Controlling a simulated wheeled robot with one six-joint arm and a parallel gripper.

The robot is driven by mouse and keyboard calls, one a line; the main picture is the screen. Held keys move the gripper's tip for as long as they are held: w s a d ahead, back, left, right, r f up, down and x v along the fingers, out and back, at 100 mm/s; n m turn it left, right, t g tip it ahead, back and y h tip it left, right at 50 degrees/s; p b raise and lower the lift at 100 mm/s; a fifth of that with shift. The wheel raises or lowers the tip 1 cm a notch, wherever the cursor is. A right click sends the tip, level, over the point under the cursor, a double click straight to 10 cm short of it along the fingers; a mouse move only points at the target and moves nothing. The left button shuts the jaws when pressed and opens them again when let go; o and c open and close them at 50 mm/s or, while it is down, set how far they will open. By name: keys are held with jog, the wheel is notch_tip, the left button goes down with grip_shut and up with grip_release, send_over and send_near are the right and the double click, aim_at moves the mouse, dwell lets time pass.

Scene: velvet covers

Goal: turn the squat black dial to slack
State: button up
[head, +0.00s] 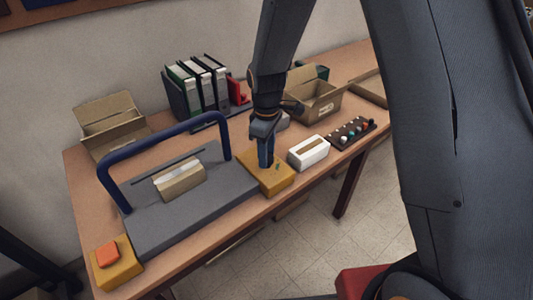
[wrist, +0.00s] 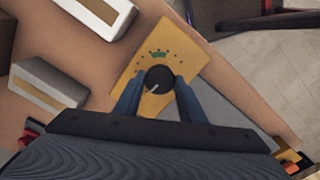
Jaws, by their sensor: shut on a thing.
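The squat black dial (wrist: 159,78) sits on a yellow panel block (wrist: 182,62), seen from above in the wrist view. A pale pointer line on the dial points to the lower left. A green mark (wrist: 158,54) and several small dots lie on the panel beyond the dial. My gripper (wrist: 158,86) is shut on the dial, one blue finger on each side. In the head view my gripper (head: 266,164) points down onto the yellow block (head: 268,183) at the table's front edge, and it hides the dial there.
A white box (head: 308,152) and a dark peg strip (head: 350,133) are to the right. Binders (head: 200,85) and open cartons (head: 313,105) stand behind.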

jog(key=shift+n, duration=0.6)
jog(key=o, duration=1)
jog(key=shift+o, duration=0.2)
jog(key=shift+r+b, duration=1.05)
jog(key=shift+r, duration=2.9)
